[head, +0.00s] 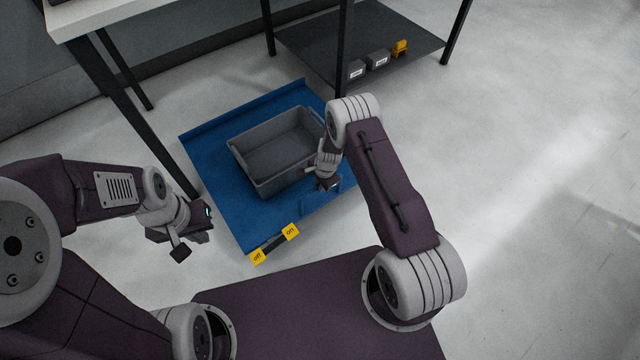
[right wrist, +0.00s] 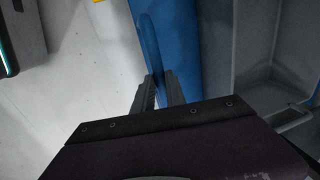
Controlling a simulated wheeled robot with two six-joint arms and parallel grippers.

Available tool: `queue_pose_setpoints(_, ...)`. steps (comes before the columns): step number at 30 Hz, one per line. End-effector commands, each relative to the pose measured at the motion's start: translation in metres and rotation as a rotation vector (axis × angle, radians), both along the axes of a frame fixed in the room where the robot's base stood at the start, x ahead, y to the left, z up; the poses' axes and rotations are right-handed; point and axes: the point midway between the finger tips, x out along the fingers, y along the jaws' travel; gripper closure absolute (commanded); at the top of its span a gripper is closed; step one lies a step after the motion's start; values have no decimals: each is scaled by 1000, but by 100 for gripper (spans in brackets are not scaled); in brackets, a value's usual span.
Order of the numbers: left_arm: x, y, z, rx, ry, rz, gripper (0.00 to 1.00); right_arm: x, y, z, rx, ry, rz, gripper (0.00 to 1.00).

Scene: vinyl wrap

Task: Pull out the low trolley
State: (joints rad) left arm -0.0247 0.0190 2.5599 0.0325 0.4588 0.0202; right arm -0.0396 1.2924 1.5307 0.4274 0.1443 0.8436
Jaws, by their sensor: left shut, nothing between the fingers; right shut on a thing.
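The low trolley (head: 215,150) is a flat blue platform on the floor with a raised rim at its far end. A grey open bin (head: 255,160) stands on it and looks empty. My right gripper (head: 326,184) is at the trolley's right side, beside the bin. In the right wrist view its fingers (right wrist: 158,92) are shut on an upright blue handle (right wrist: 150,45), with the blue deck behind. My left gripper (head: 185,245) is shut and empty, left of the trolley's front corner and apart from it.
A white-topped table (head: 90,15) with dark legs stands at the left. A dark shelf (head: 300,40) with small grey boxes (head: 377,60) and a yellow item (head: 400,48) is behind. Floor at the right is clear.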

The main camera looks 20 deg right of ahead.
Motion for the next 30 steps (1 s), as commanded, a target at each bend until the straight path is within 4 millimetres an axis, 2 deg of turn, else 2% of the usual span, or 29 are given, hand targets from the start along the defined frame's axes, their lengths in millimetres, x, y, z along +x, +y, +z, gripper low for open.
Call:
queue_pose_setpoints(2, 0, 0, 0, 0, 0, 0, 100, -1, 0, 0, 0, 1, 1, 100)
queue_pose_setpoints(3, 0, 0, 0, 0, 0, 0, 100, -1, 0, 0, 0, 1, 1, 81)
queue_pose_setpoints(5, 0, 0, 0, 0, 0, 0, 100, 0, 0, 0, 0, 1, 1, 64)
queue_pose_setpoints(6, 0, 0, 0, 0, 0, 0, 100, 0, 0, 0, -1, 1, 1, 62)
queue_pose_setpoints(15, 0, 0, 3, 0, 0, 0, 100, 0, 0, 4, 0, 0, 0, 62)
queue_pose_setpoints(17, 0, 0, 9, 0, 0, 0, 100, -1, -1, 13, 0, -1, 1, 62)
queue_pose_setpoints(24, 0, 0, 38, 0, 0, 0, 100, -11, -4, 67, 0, 0, -1, 62)
queue_pose_setpoints(30, 0, 0, 47, 0, 0, 0, 100, -16, -6, 88, 0, 0, 0, 62)
